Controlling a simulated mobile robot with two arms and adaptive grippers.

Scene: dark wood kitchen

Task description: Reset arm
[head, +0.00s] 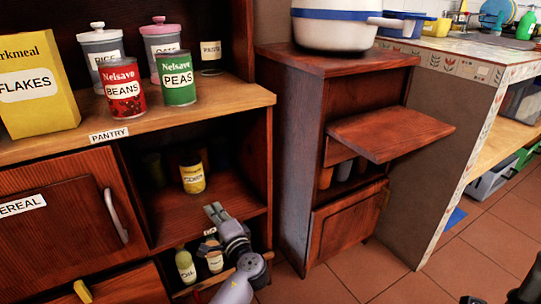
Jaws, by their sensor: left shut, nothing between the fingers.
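My left gripper (214,213) is at the bottom middle of the head view. Its arm comes up from the bottom edge. The fingers are shut with nothing between them, and point up and left in front of the pantry cabinet's open lower shelves.
A yellow can (192,172) stands on the middle shelf, with bottles (186,266) below. The pantry top holds a beans can (124,92), a peas can (177,80) and jars. A flap door (390,133) sticks out from the right cabinet.

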